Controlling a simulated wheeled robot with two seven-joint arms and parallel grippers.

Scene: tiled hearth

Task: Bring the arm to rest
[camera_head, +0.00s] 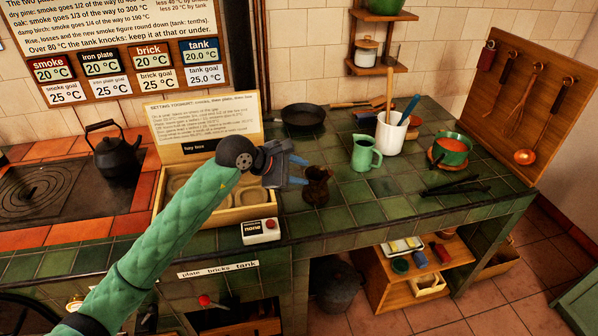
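My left arm, in a green quilted sleeve, comes in from the lower left of the head view and reaches over the green tiled counter (345,217). Its gripper (302,171) points right, with its two blue fingertips apart and nothing seen between them. The arm covers part of an open wooden box (237,215) with compartments. My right gripper is not in view.
A white device with a red knob (262,231) sits below the gripper. A green jug (365,153), a white utensil crock (391,132), a black pan (303,115) and a green pot of orange contents (451,151) stand right. A kettle (114,152) is on the left stove.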

